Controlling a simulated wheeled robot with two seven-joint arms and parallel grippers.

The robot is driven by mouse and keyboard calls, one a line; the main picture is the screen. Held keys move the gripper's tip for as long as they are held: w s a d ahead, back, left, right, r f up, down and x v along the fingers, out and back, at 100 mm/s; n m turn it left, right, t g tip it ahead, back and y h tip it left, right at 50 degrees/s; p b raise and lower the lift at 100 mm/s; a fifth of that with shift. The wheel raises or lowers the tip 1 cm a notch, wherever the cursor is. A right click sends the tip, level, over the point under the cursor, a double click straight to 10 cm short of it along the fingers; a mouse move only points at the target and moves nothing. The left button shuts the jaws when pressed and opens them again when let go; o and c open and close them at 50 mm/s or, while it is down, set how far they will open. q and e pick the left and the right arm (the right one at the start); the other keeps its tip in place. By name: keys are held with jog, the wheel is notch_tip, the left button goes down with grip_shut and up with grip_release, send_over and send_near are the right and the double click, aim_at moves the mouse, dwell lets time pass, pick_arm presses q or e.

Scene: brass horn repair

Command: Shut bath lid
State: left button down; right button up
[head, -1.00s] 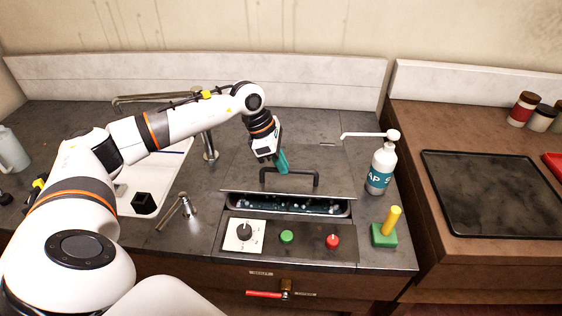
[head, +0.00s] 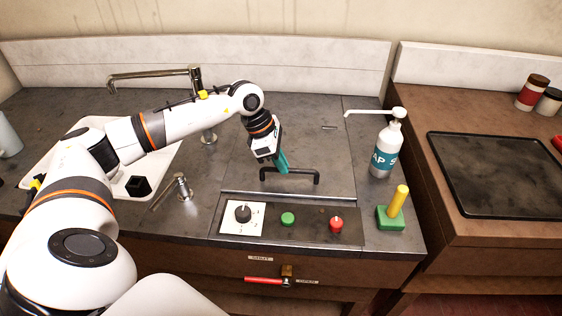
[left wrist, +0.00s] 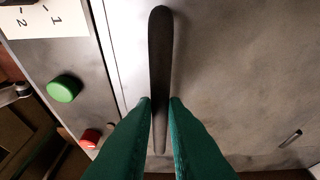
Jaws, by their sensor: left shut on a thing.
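The bath lid (head: 250,138) is a flat grey metal panel in the counter, and it now covers the bath opening in the head view. Its surface also fills much of the left wrist view (left wrist: 230,60). Its dark bar handle (head: 305,172) stands near the front edge, and it shows as a dark bar in the left wrist view (left wrist: 160,50). My left gripper (head: 284,168) has green fingers and is shut on the handle; the fingertips (left wrist: 160,102) lie on both sides of the bar. The bath's inside is hidden. My right gripper is not in view.
In front of the lid is a panel with a black dial (head: 243,213), a green button (head: 288,218) and a red button (head: 336,223). A soap bottle (head: 385,150) and a green block with a yellow handle (head: 393,212) stand to the right. A sink (head: 160,165) is at left.

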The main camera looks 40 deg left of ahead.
pick_arm(q)
jog(key=c, duration=1.5)
grip_release()
jog(key=shift+s+d+f, duration=0.3)
jog(key=shift+s+f, duration=0.15)
jog(key=shift+f, duration=0.05)
jog(key=shift+o, duration=0.2)
jog(key=shift+r, duration=0.2)
jog(key=shift+w, duration=0.1)
jog(key=shift+a+r, duration=0.3)
jog(key=shift+r, duration=0.15)
jog(key=b+v, duration=0.1)
jog(key=v, duration=1)
jog(key=shift+b, duration=0.35)
